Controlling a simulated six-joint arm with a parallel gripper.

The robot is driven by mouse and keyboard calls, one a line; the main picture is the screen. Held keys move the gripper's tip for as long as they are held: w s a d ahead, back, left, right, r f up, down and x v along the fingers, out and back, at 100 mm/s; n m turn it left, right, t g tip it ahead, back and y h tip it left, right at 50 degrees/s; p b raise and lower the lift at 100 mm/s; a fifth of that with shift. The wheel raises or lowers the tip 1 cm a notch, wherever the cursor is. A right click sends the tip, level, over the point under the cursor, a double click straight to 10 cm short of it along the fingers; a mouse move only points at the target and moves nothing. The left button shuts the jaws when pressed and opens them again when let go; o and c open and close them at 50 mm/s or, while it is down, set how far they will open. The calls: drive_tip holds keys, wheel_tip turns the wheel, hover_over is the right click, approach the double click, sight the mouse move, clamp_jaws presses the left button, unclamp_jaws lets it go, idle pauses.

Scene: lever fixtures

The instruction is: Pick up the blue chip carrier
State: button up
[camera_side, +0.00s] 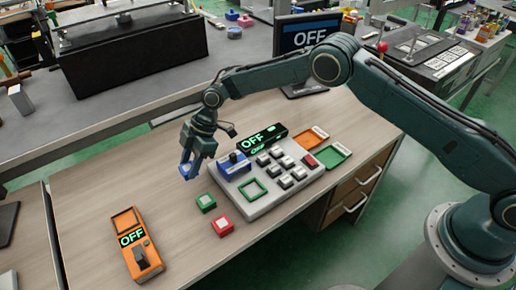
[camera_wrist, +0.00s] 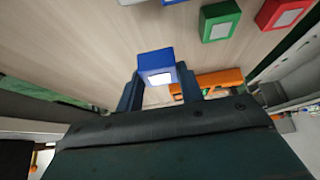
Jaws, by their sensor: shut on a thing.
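The blue chip carrier (camera_wrist: 156,62), a small block with a pale square on one face, sits between the two dark fingers of my gripper (camera_wrist: 158,80) in the wrist view. The fingers are closed against its sides. In the side view, my gripper (camera_side: 190,164) points down left of the grey panel, with the blue carrier (camera_side: 186,172) at its tips. The fingers partly cover the carrier there, and I cannot tell exactly how far it is above the table.
A green block (camera_side: 206,202) and a red block (camera_side: 222,226) lie right of my gripper. The grey button panel (camera_side: 270,205) has a blue fixture (camera_side: 234,164) and a green frame (camera_side: 253,190). An orange lever box (camera_side: 140,255) stands front left.

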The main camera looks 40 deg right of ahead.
wheel_tip(320, 180, up, 15)
idle(0.4)
